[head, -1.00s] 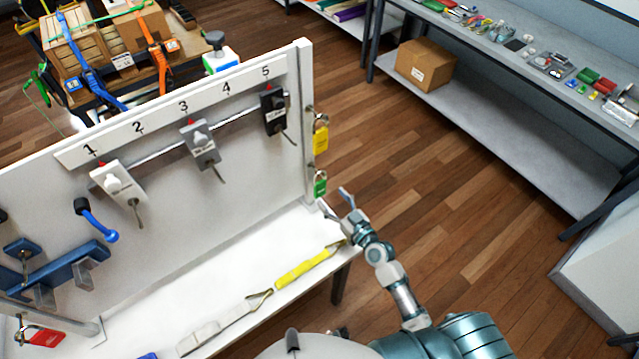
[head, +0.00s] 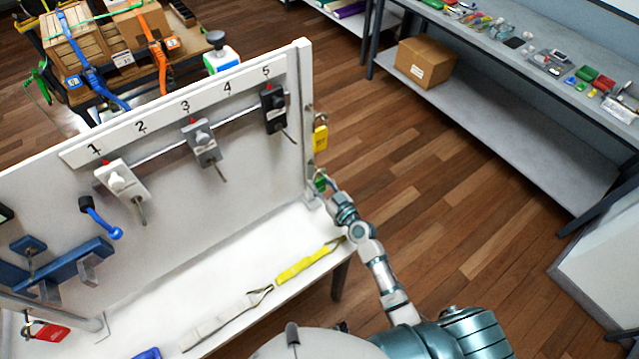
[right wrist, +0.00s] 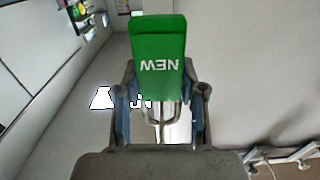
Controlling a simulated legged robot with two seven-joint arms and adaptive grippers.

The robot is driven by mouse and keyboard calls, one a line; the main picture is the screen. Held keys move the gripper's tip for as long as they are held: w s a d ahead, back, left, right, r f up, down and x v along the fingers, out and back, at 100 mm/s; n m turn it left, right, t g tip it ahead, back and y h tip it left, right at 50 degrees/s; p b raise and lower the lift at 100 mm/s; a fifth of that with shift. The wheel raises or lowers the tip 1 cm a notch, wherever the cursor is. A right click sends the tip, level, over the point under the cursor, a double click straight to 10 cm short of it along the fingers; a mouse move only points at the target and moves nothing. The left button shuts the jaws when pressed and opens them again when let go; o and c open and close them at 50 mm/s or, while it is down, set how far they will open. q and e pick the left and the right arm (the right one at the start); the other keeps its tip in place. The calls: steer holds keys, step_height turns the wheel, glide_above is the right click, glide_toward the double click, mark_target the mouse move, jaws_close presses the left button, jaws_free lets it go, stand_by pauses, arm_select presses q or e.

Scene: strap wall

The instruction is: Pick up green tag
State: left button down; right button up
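The green tag (head: 320,183) hangs at the right end post of the white strap wall, below a yellow tag (head: 320,138). My right gripper (head: 328,190) is at the green tag and partly covers it. In the right wrist view the green tag (right wrist: 158,55) shows large, with "NEW" upside down. Its lower end lies between the two fingers of my right gripper (right wrist: 160,115), which stand apart on either side with narrow gaps. A metal loop shows below the tag. My left gripper is not in view.
The white wall panel (head: 210,215) carries numbered grey, white and black buckles. A yellow strap (head: 308,263) and a white strap lie on its ledge. A grey shelf bench (head: 500,130) stands at the right. The wooden floor between is clear.

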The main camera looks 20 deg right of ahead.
steer(key=c, duration=0.4)
steer(key=shift+r, duration=0.1)
steer(key=shift+r, duration=0.3)
steer(key=r, duration=0.1)
steer(key=r+p, duration=0.1)
steer(key=shift+s+d+r, duration=0.15)
steer(key=shift+s+r, duration=0.1)
steer(key=shift+r, duration=0.15)
steer(key=b+v, duration=0.3)
steer(key=v, duration=1.4)
jaws_close()
steer(key=shift+s+d, duration=0.1)
steer(key=shift+s, duration=0.15)
